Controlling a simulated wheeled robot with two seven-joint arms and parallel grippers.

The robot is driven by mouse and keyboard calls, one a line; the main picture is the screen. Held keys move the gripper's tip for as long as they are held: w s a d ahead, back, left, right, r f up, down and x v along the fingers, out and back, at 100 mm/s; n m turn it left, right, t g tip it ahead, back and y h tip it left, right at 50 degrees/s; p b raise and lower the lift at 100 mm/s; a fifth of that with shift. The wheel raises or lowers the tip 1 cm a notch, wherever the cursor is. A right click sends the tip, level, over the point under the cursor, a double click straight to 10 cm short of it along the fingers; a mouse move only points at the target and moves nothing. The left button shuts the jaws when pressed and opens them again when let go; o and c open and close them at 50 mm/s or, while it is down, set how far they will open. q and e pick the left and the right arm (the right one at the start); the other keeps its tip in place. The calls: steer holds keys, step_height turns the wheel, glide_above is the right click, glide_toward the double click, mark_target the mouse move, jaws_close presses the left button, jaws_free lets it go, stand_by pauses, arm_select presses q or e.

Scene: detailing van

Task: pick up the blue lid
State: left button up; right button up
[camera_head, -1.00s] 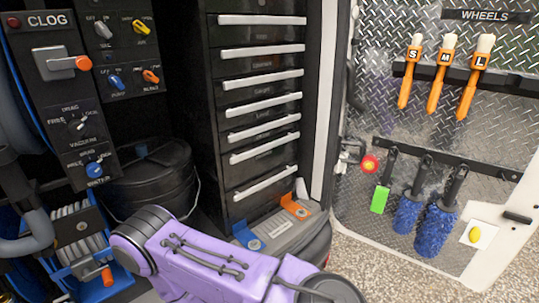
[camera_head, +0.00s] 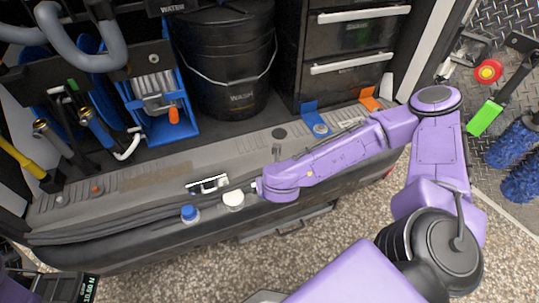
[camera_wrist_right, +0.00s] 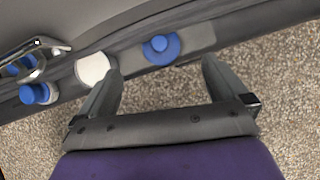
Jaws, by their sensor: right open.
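In the right wrist view, a round blue piece with a raised centre (camera_wrist_right: 160,47), which looks like the blue lid, lies on a grey strip of the bumper. My right gripper (camera_wrist_right: 160,64) is open and empty, its fingertips on either side of and just short of this piece. In the head view my purple right arm seems to hide it. A white round cap (camera_wrist_right: 92,68) is left of it, also seen in the head view (camera_head: 233,200). A blue-topped cap (camera_head: 190,213) stands further left, also in the wrist view (camera_wrist_right: 35,93). My left gripper is not clearly seen.
A chrome-handled item (camera_head: 208,185) lies behind the caps on the bumper ledge (camera_head: 110,205). Black hoses run along the ledge at left. A black bucket (camera_head: 225,70) and drawers (camera_head: 355,60) stand behind. Open gravel lies in front.

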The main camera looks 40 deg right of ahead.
steer(key=b+x, duration=0.2)
steer(key=x, duration=0.8)
steer(key=shift+w+f+b, duration=0.1)
steer(key=shift+w+b, duration=0.05)
steer(key=shift+b, duration=0.25)
steer(key=c, duration=1.1)
